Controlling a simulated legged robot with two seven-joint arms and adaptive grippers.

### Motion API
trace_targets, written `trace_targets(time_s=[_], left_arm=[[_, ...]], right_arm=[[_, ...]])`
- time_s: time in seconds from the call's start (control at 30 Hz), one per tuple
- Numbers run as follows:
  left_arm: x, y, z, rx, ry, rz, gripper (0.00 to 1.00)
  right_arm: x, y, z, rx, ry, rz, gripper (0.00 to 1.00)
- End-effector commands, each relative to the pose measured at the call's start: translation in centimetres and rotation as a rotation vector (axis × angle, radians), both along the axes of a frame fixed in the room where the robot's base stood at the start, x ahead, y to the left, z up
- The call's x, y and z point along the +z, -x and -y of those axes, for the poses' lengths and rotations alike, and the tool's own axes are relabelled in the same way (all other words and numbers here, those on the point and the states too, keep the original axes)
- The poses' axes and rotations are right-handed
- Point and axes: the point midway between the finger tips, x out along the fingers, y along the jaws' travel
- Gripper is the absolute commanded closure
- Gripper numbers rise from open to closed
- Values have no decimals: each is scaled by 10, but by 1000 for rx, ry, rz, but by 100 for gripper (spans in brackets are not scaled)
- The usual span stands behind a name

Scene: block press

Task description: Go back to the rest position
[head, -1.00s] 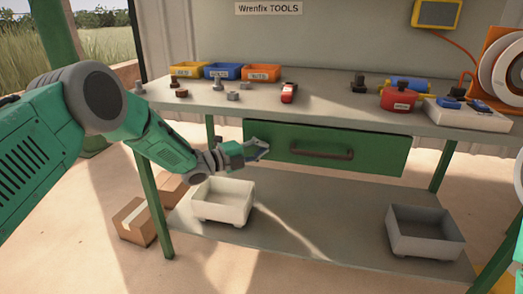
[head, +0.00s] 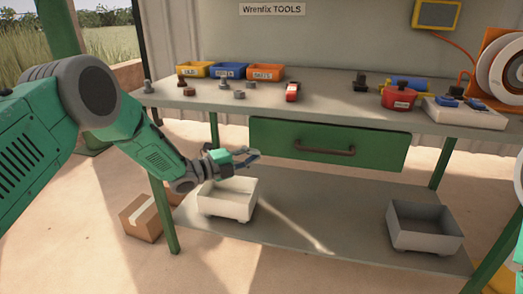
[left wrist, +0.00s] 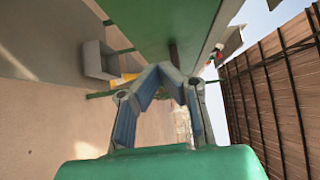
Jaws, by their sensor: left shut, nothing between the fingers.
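My left gripper (head: 252,157) is in front of the workbench, below the bench top and left of the drawer handle. It is above the white bin (head: 226,212) on the lower shelf and apart from it. In the left wrist view its fingers (left wrist: 160,68) meet at the tips with nothing between them. The green drawer (head: 375,149) with its dark handle (head: 324,150) is closed under the bench top. At the right edge of the head view only a small bit of green and yellow shows; my right gripper does not.
The bench top (head: 330,95) carries several small bins, bolts, a red pot (head: 398,98) and a white tray (head: 465,117). A grey bin (head: 424,229) stands on the right of the lower shelf. A cardboard box (head: 142,217) lies by the left leg. The floor in front is clear.

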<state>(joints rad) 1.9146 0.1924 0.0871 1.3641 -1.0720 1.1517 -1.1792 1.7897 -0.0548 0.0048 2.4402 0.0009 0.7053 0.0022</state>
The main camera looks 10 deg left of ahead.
Motion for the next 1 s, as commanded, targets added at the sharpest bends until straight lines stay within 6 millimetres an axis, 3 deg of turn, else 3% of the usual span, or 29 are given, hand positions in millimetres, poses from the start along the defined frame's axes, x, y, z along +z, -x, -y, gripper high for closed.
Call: trace_targets(time_s=[0.33,0.57,0.67,0.77,0.87,1.0], left_arm=[[2,38,-38,0,-1,1,100],[-1,45,-43,4,7,-14,100],[-18,56,-37,47,61,-143,100],[-56,86,-28,162,178,-427,100],[-102,140,-24,347,314,-778,100],[-153,235,-31,664,471,-1196,100]], right_arm=[[17,0,0,0,0,-1,100],[19,0,0,0,0,-1,100],[26,0,0,0,0,-2,100],[39,0,0,0,0,-2,100],[55,0,0,0,0,-1,100],[72,0,0,0,0,-1,100]])
